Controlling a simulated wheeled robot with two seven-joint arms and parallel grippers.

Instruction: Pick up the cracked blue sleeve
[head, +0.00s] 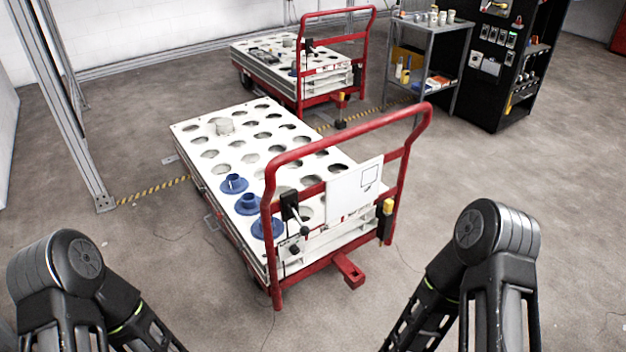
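Three blue sleeves stand in a row along the left edge of the near cart's white perforated top (185,130). The far one (234,183) and the middle one (248,204) show flanges and raised collars. The near one (268,228) is partly hidden behind the cart's red handle. I cannot make out a crack on any of them at this size. My left and right arms show at the bottom corners, well short of the cart. Both grippers are outside the picture.
The red push handle (270,200) rises at the cart's near end, with a white panel (353,190) on it. A second cart (250,45), a shelf (437,28) and a black rack (490,100) stand behind. Floor around the near cart is clear.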

